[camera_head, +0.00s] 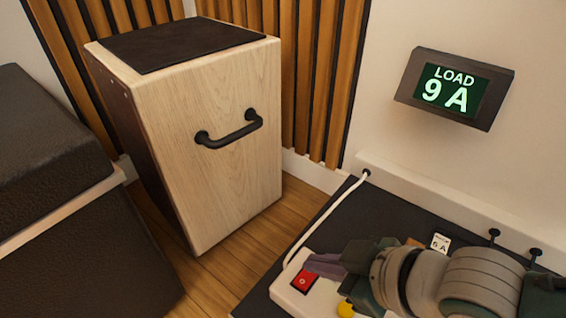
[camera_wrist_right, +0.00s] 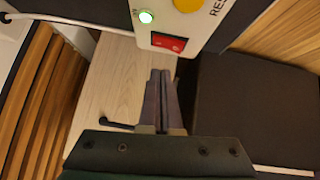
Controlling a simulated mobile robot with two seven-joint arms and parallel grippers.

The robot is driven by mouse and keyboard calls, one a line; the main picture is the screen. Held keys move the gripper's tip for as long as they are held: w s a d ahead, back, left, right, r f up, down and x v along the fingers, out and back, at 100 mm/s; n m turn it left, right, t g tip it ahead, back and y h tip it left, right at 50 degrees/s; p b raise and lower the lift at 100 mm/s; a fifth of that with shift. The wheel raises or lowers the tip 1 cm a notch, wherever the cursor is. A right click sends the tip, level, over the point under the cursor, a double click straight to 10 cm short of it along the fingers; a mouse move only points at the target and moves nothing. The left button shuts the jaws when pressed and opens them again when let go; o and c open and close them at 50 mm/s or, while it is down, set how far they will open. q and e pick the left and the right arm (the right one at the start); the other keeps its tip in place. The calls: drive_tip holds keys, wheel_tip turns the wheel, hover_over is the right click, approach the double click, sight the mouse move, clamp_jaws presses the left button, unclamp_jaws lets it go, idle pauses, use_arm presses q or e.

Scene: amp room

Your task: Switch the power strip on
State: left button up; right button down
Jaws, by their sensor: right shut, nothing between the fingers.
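The white power strip (camera_head: 284,294) lies on a dark surface at the bottom of the head view, partly hidden by my right arm. Its red rocker switch (camera_head: 304,281) shows near the end; it also shows in the wrist view (camera_wrist_right: 169,43). A yellow button (camera_head: 346,309) marked RESET sits beside it. In the wrist view a small round light (camera_wrist_right: 146,16) glows whitish green. My right gripper (camera_head: 309,264) is shut and empty, its fingertips close to the red switch. In the wrist view the fingertips (camera_wrist_right: 160,73) appear just short of the switch; contact is unclear. My left gripper is out of view.
A wall display (camera_head: 451,90) reads LOAD 9 A. A small white tag (camera_head: 440,243) reading 6 A stands behind my right arm. A white cable (camera_head: 325,215) runs from the wall strip to the power strip. A wooden box (camera_head: 215,145) with a black handle stands behind left.

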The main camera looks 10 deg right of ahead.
drive_tip(key=w+d+p+v, duration=0.1)
drive_tip(key=p+v, duration=0.6)
drive_tip(key=v, duration=0.3)
drive_tip(key=shift+d+r, duration=0.3)
drive_tip(key=shift+r, duration=0.15)
